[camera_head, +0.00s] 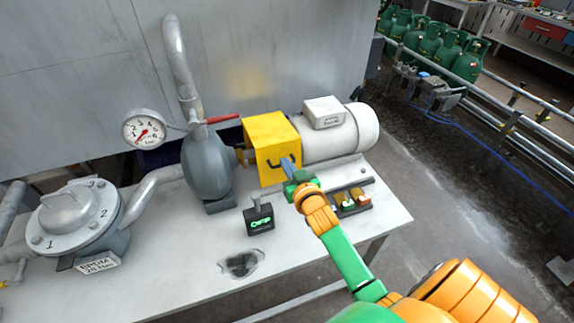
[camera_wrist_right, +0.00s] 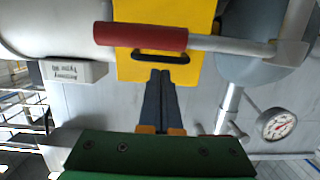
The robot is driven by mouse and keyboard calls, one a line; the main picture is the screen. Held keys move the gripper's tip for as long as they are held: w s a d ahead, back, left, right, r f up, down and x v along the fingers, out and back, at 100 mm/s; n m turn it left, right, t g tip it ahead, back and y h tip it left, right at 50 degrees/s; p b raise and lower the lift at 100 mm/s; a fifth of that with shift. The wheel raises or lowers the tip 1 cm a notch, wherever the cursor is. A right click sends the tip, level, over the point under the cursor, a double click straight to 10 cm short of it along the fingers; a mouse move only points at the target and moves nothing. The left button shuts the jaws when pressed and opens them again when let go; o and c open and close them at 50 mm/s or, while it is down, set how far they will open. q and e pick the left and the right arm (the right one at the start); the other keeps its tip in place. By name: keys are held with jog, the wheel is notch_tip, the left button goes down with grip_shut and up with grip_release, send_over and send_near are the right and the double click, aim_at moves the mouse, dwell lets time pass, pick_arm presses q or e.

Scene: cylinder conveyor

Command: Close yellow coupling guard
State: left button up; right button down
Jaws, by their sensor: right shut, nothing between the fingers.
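The yellow coupling guard (camera_head: 262,131) sits as a box between the grey pump and the white motor in the head view. It hides the shaft between them, apart from a brass-coloured part at its left side. Its dark handle (camera_head: 272,161) is on the front face, and the guard (camera_wrist_right: 190,72) and handle (camera_wrist_right: 160,57) also show in the wrist view. My right gripper (camera_head: 287,164) is at the front face by the handle. Its fingers (camera_wrist_right: 160,78) are shut and empty, their tips just beside the handle; contact cannot be told. My left gripper is not in view.
The grey pump (camera_head: 206,165) with a red lever (camera_head: 222,118) and gauge (camera_head: 144,129) stands left of the guard. The white motor (camera_head: 330,137) is on the right.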

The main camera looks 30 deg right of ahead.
jog(key=f+b, duration=0.1)
jog(key=b, duration=0.2)
jog(key=shift+w+f+t, duration=0.1)
jog(key=shift+f+t, duration=0.3)
